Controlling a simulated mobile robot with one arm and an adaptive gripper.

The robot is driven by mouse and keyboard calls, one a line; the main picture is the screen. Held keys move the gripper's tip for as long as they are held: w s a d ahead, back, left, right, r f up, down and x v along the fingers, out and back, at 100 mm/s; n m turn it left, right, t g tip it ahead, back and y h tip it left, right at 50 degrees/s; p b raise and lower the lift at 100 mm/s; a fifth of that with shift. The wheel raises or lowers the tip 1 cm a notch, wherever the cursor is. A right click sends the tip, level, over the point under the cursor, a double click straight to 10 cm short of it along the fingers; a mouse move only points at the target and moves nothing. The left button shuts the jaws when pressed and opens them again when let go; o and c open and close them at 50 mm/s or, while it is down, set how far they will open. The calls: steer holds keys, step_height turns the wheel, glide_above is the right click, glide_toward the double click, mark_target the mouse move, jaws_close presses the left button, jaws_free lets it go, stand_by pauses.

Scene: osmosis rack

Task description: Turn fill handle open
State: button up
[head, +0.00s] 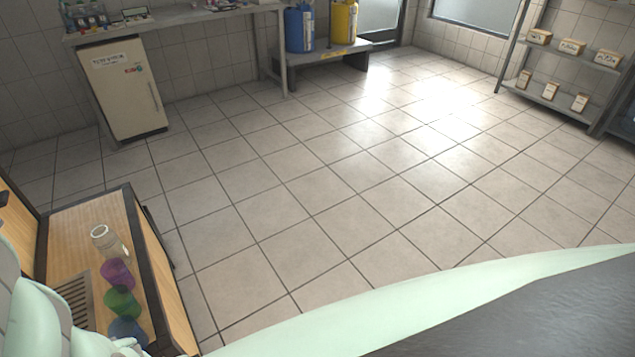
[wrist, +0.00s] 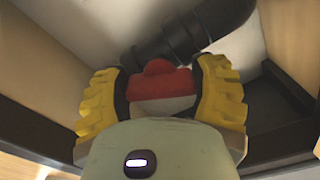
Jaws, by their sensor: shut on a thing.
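In the wrist view my gripper (wrist: 160,78) has yellow ribbed fingers on either side of a red-topped piece with a pale lower part, which looks like the fill handle (wrist: 160,82). The fingers are shut on it. A thick black pipe (wrist: 185,38) with a bend runs just behind and above the handle. The handle's lower end is hidden by my gripper's body. In the head view neither my gripper nor the handle shows. The wooden rack (head: 160,262) stands at the lower left there.
The rack's shelf holds a clear glass vessel (head: 107,240) and purple (head: 117,273), green (head: 122,301) and blue (head: 127,331) cups. A dark ledge (wrist: 35,130) and wooden panels surround my gripper closely. The tiled floor (head: 330,190) is clear. A cream cabinet (head: 124,88) stands at the back left.

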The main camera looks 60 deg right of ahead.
steer(key=n+b, duration=0.2)
steer(key=n, duration=0.1)
steer(key=shift+w+n+b, duration=0.1)
steer(key=shift+n+b, duration=0.5)
steer(key=shift+n, duration=0.5)
steer(key=o, duration=1.2)
steer(key=v, duration=1.2)
